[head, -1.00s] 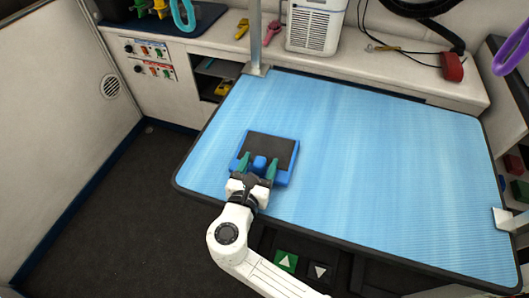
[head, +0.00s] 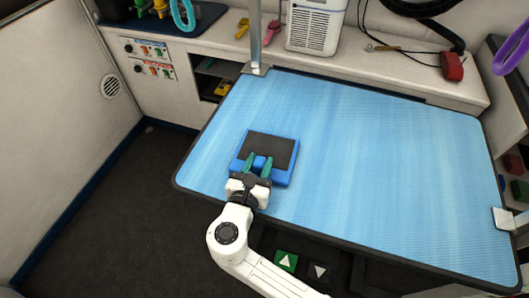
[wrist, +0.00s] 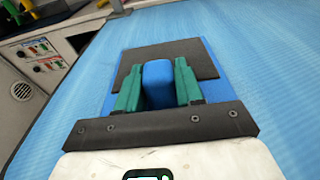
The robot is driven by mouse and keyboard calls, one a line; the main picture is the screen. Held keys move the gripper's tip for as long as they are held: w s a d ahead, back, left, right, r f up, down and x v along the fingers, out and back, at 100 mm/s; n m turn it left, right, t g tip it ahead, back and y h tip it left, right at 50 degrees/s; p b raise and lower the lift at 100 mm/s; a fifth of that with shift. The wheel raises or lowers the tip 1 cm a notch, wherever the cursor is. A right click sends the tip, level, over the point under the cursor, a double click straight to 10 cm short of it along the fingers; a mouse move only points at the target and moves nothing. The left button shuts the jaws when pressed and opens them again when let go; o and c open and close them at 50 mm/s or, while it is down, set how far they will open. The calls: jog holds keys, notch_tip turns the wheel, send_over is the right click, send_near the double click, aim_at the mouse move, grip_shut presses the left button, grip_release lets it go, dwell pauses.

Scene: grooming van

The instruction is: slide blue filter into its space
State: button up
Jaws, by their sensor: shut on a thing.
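The blue filter (head: 283,178) is a flat blue frame with a dark panel on top. It lies on the blue table near its left front part. It also shows in the wrist view (wrist: 228,88), with a blue block-like tab standing at its near side. My gripper (head: 258,163) is at the filter's near edge, its two green fingers closed on the tab from both sides. The fingers also show in the wrist view (wrist: 158,85). The filter appears to rest on the table. I cannot tell from these views which opening is the filter's space.
The blue table (head: 370,170) is clear to the right of and behind the filter. A metal post (head: 256,35) stands at its back left edge. A white vented unit (head: 315,25) stands on the back counter. An open shelf (head: 214,80) sits below the counter.

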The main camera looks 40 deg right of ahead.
jog(key=shift+r, duration=0.15)
jog(key=shift+r+p, duration=2.4)
jog(key=shift+p, duration=0.5)
